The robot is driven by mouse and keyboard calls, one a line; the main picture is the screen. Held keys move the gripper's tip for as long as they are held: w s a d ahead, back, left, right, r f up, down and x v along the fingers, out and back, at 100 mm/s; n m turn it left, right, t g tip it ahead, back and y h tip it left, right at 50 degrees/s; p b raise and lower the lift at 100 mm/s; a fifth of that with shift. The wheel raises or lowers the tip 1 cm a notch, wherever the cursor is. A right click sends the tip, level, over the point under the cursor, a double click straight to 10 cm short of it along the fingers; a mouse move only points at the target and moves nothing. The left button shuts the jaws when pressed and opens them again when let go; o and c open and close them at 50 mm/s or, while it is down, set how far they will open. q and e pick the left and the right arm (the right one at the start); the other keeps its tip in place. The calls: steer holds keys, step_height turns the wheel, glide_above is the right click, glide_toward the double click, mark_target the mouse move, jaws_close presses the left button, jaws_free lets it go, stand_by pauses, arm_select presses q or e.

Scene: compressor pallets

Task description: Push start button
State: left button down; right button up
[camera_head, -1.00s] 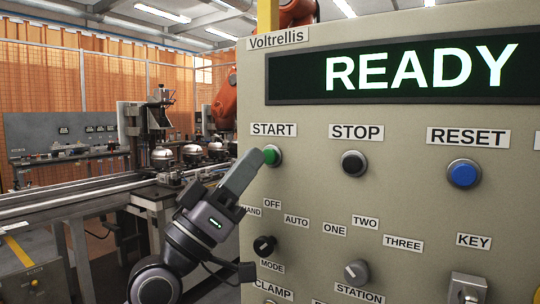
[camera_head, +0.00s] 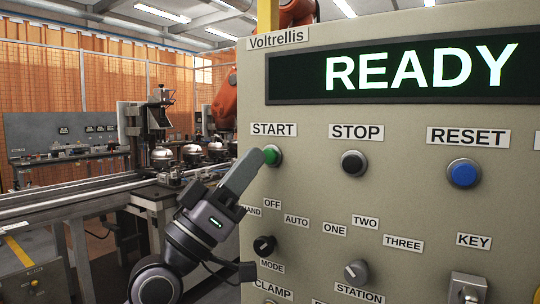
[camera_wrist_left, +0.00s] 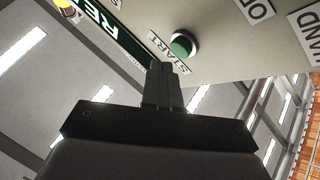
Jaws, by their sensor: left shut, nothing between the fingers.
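The green start button (camera_head: 272,155) sits on the beige control panel (camera_head: 310,180) under the START label (camera_head: 274,130). My left gripper (camera_head: 258,153) is shut and empty, with its fingertips just left of the button in the head view. Whether the tips touch the button cannot be told there. In the left wrist view the green button (camera_wrist_left: 181,45) shows whole, beyond and slightly right of my closed fingertips (camera_wrist_left: 165,66), with a small gap in the picture. The display (camera_head: 400,70) reads READY. My right gripper is not in view.
A black stop button (camera_head: 353,163) and a blue reset button (camera_head: 463,174) stand to the right of start. Below are a mode knob (camera_head: 265,245), a station knob (camera_head: 357,271) and a key switch (camera_head: 468,288). A conveyor line (camera_head: 80,190) runs behind at left.

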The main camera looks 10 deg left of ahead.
arm_select(q)
steer(key=shift+w+d, duration=0.15)
steer(key=shift+w, duration=0.25)
steer(key=shift+w+d+b, duration=0.2)
steer(key=shift+w+b, duration=0.1)
steer(key=shift+w, duration=0.15)
stand_by(0.6)
steer(key=shift+s+a+p, duration=0.35)
steer(key=shift+s+p, duration=0.1)
steer(key=shift+s, duration=0.45)
steer(key=s, duration=0.2)
steer(key=s+a+p, duration=0.2)
steer(key=s, duration=0.1)
steer(key=shift+s, duration=0.3)
steer(key=shift+f, duration=0.1)
stand_by(0.5)
